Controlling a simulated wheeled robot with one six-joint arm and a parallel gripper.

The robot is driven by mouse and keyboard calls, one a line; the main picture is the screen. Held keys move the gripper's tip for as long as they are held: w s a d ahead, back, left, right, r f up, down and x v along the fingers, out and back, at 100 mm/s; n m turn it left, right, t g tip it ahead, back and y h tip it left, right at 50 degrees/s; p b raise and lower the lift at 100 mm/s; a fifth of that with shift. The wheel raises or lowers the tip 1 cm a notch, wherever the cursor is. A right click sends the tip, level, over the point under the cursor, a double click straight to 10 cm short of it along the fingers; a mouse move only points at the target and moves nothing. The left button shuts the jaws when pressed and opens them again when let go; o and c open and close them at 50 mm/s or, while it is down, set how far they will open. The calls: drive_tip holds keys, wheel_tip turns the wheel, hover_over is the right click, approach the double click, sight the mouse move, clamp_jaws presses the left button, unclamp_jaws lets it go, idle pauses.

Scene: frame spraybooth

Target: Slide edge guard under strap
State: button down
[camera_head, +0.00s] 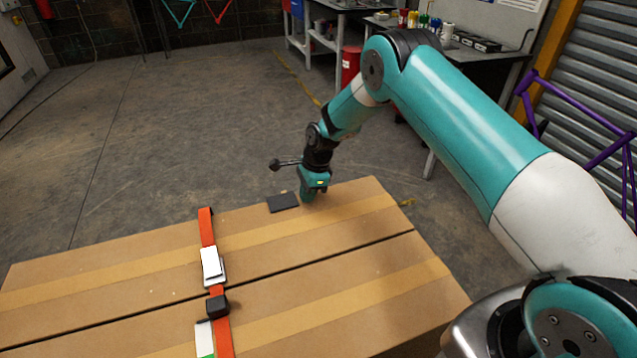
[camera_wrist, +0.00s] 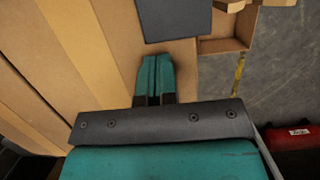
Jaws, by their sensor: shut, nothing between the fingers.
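The edge guard seems to be the flat dark grey plate (camera_head: 283,202) lying at the far edge of the cardboard box (camera_head: 130,272). It also shows at the top of the wrist view (camera_wrist: 175,18). The orange strap (camera_head: 206,228) runs across the box to the left of the plate, with a black buckle (camera_head: 216,305) on it. My gripper (camera_head: 307,199) points down close to the box, just right of the plate. In the wrist view its teal fingers (camera_wrist: 155,62) are together and empty, a little short of the plate and apart from it.
A white tag (camera_head: 212,265) and a white-and-green label (camera_head: 205,340) lie along the strap. Behind stand a workbench (camera_head: 335,8) and a red drum (camera_head: 350,66). A purple bicycle frame (camera_head: 590,110) is at right. The floor (camera_head: 170,120) beyond the box is clear.

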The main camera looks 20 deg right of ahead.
sight(228, 222)
drive_tip(key=shift+a, duration=0.35)
drive_tip(key=a+b, duration=0.5)
drive_tip(key=a, duration=1.4)
drive_tip(key=shift+a+f, duration=0.15)
drive_tip(key=shift+a, duration=0.05)
drive_tip(key=shift+a+b, duration=0.3)
drive_tip(key=shift+a, duration=0.2)
